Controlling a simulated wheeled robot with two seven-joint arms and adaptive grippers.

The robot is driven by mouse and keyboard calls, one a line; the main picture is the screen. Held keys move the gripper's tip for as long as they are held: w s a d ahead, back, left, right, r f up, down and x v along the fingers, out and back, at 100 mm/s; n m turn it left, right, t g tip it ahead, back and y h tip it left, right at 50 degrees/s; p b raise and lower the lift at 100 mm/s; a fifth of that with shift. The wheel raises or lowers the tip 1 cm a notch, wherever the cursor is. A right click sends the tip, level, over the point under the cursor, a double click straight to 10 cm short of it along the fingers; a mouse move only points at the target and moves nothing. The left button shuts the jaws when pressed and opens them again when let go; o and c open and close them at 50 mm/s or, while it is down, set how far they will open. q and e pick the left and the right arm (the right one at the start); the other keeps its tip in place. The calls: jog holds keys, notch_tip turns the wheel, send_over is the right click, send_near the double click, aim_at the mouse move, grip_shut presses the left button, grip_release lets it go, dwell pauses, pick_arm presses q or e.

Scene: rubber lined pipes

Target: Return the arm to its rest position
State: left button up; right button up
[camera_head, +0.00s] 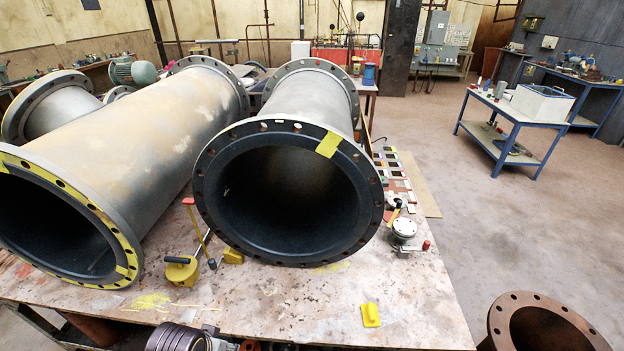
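Neither of my grippers and neither of my arms shows clearly in the head view. A large flanged pipe (290,110) with a dark-lined open end lies on the worktable (400,310), and its bore looks empty. A second, longer pipe (130,130) with a yellow-marked flange lies to its left. A yellow block (370,315) sits near the table's front edge. A yellow tool with an upright lever (182,270) stands between the two pipe mouths.
A round metal fitting (404,229) lies right of the middle pipe. A rusty flange (545,325) stands on the floor at lower right. A dark ribbed part (175,338) shows at the bottom edge. A blue-framed cart (515,125) stands beyond open floor.

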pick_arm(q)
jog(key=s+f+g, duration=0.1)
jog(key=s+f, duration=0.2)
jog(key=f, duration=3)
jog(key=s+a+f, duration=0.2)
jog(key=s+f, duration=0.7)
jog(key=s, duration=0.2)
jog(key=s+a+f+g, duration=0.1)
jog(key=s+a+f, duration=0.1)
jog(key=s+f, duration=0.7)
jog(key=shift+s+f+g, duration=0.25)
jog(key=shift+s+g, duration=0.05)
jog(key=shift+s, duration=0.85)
